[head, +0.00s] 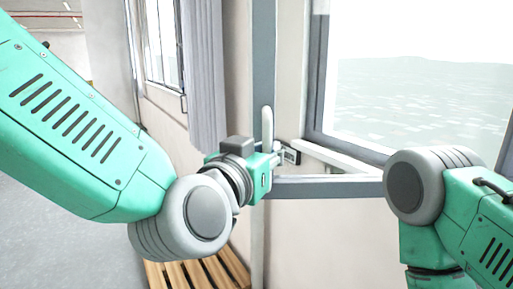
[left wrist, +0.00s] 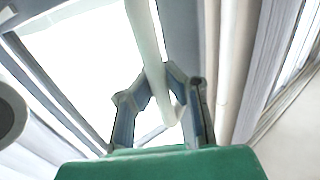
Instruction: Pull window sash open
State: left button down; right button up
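The window sash has a grey frame, with an upright post (head: 263,50) and a bottom rail (head: 330,187). It stands out from the fixed window frame (head: 317,75), with wall showing between them, so it looks partly open. A white upright handle (head: 267,125) is on the post; it also shows in the left wrist view (left wrist: 144,30). My left gripper (head: 280,158) is at the handle's lower part. In the left wrist view its fingertips (left wrist: 162,76) close in on both sides of the handle, apparently gripping it. My right gripper is out of view.
A grey curtain (head: 203,75) hangs beside another window (head: 162,40) at the left. A slatted wooden bench (head: 195,273) stands low below my left arm. My right arm is at the lower right, near the sash's bottom rail. Grey floor lies at the left.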

pick_arm(q)
jog(key=shift+s+r, duration=0.1)
jog(key=shift+s, duration=0.05)
jog(key=c, duration=1.5)
grip_release()
jog(key=shift+a, duration=0.1)
jog(key=shift+c, duration=0.2)
jog(key=v, duration=1.2)
